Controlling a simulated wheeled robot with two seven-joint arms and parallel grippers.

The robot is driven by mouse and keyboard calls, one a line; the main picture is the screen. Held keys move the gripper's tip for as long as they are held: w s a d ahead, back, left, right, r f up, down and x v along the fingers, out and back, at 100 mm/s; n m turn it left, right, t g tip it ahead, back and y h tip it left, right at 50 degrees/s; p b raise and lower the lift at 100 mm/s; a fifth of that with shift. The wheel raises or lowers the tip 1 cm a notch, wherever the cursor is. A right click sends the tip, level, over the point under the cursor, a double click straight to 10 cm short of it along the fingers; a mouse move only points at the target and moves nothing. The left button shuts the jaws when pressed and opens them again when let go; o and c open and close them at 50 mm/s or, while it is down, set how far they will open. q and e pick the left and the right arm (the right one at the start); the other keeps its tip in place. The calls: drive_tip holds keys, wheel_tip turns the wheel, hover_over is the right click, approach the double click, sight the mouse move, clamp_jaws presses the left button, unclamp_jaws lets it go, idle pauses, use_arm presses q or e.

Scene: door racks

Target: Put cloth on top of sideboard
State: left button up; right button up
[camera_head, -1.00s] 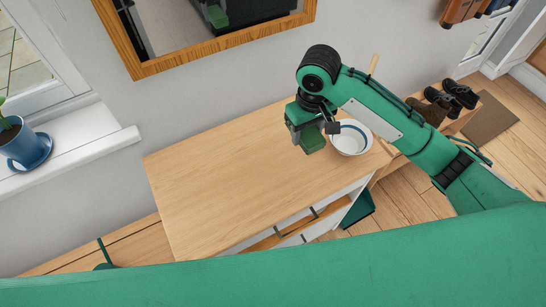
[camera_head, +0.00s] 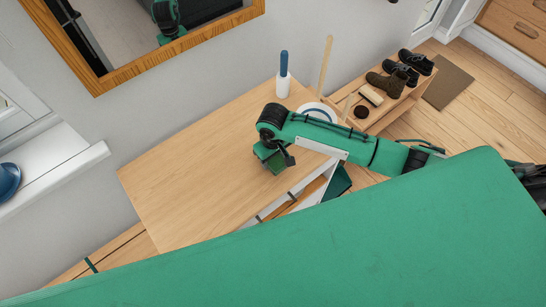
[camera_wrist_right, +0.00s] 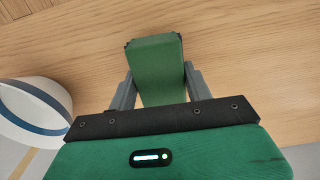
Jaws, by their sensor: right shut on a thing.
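The sideboard (camera_head: 190,177) has a pale wooden top and stands against the wall in the head view; its top also fills much of the right wrist view (camera_wrist_right: 245,60). My right gripper (camera_head: 270,157) is over this top, near its front edge. It is shut on a green folded piece, which looks like the cloth (camera_wrist_right: 156,65), between its two grey fingers. I cannot tell whether the cloth touches the wood. My left gripper is not in view.
A low bench (camera_head: 381,112) with shoes and a brush is farther right. The sideboard's left and middle are bare.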

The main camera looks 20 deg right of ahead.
drive_tip(key=shift+f, duration=0.65)
drive_tip(key=shift+f, duration=0.15)
drive_tip(key=o, duration=0.9)
drive_tip(key=shift+o, duration=0.2)
wheel_tip(320, 180, up, 11)
drive_tip(key=shift+r+b, duration=0.1)
drive_tip(key=shift+b, duration=1.05)
drive_tip(key=shift+r, duration=0.6)
